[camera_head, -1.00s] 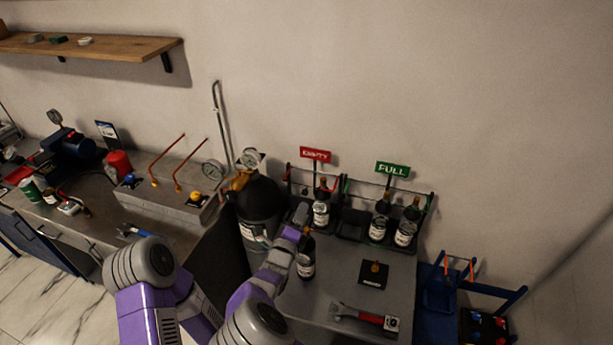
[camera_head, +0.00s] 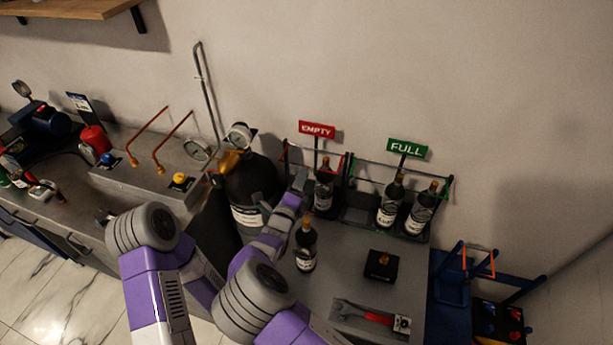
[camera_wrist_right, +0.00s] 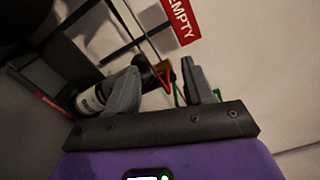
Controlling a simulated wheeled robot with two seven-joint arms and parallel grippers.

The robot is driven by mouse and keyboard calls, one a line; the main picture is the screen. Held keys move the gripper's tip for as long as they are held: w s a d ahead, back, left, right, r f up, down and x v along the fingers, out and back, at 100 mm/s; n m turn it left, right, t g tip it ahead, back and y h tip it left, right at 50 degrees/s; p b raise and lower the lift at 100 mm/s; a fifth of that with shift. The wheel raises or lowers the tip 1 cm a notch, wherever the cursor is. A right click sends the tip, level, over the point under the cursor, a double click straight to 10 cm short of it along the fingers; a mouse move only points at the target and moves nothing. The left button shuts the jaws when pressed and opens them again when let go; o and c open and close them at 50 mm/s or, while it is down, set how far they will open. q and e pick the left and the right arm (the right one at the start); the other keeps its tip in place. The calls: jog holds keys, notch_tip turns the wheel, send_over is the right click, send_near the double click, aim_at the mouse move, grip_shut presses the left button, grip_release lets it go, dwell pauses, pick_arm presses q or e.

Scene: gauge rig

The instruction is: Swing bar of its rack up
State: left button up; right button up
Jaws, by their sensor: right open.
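The rack under the red EMPTY sign (camera_head: 317,130) holds one dark bottle (camera_head: 324,188); its red bar (camera_head: 341,163) shows beside the bottle's neck. In the right wrist view, part of a red bar (camera_wrist_right: 162,79) shows between the fingers, near the bottle's cap. My right gripper (camera_head: 300,180) is at the left front of this rack; in the right wrist view (camera_wrist_right: 160,86) its fingers are apart, holding nothing. Whether a finger touches the bar is unclear. The rack under the green FULL sign (camera_head: 407,148) has a green bar and two bottles (camera_head: 390,203). My left gripper is not visible.
A loose bottle (camera_head: 306,246) stands on the bench in front of the racks. A black gas cylinder (camera_head: 249,187) stands left of my right gripper. A black block (camera_head: 381,266) and red-handled wrench (camera_head: 377,318) lie at the right. A blue stand (camera_head: 451,275) is beyond the bench.

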jog(key=w+d+f+b, duration=0.2)
jog(key=w+f, duration=0.1)
jog(key=w, duration=0.4)
jog(key=shift+w+d, duration=0.15)
jog(key=shift+d, duration=0.05)
jog(key=shift+f, duration=0.1)
grip_shut()
dwell(0.4)
